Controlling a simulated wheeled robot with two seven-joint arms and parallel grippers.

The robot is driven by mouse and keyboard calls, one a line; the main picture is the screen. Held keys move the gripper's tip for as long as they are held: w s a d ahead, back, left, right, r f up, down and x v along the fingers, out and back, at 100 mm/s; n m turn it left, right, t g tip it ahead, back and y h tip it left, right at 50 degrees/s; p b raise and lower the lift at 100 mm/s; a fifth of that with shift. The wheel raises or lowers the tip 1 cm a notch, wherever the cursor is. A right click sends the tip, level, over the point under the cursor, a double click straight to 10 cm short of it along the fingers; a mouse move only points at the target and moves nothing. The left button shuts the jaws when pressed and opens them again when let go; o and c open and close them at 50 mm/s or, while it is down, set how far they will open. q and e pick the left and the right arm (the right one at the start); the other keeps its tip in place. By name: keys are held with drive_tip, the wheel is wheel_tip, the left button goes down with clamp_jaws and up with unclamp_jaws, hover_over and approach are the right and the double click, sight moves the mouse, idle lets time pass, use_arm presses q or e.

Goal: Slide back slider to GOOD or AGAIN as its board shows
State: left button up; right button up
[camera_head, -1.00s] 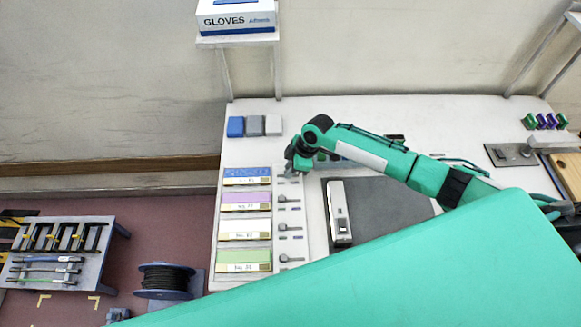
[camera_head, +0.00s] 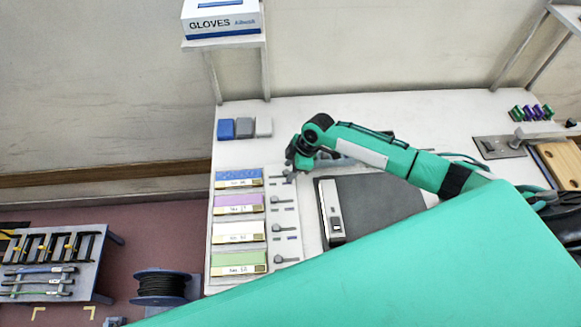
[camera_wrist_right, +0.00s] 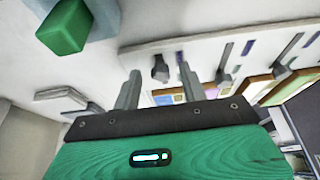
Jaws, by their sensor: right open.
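The back slider sits in the back row of a white panel (camera_head: 284,240), beside the blue board (camera_head: 239,174). In the head view my right gripper (camera_head: 291,172) is over that slider and hides most of it. In the right wrist view my right gripper (camera_wrist_right: 160,82) is open, its two fingers apart. A dark slider knob (camera_wrist_right: 160,70) shows between the fingertips; I cannot tell whether they touch it. The blue board has a pale label strip, too small to read. The other slider knobs (camera_head: 275,200) lie in rows toward the front. My left gripper is not in view.
Purple (camera_head: 238,201), white (camera_head: 238,229) and green (camera_head: 238,260) boards line the panel's left. A dark flat pad with a metal clip (camera_head: 330,212) lies right of the panel. Blue and grey blocks (camera_head: 244,129) stand behind. A glove box (camera_head: 222,17) sits on a shelf.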

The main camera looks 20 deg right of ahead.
drive_tip(key=shift+d+r, duration=0.1)
drive_tip(key=shift+r, duration=0.15)
drive_tip(key=b+v, duration=0.4)
drive_tip(key=v, duration=0.9)
drive_tip(key=shift+d, duration=0.15)
drive_tip(key=shift+r, duration=0.1)
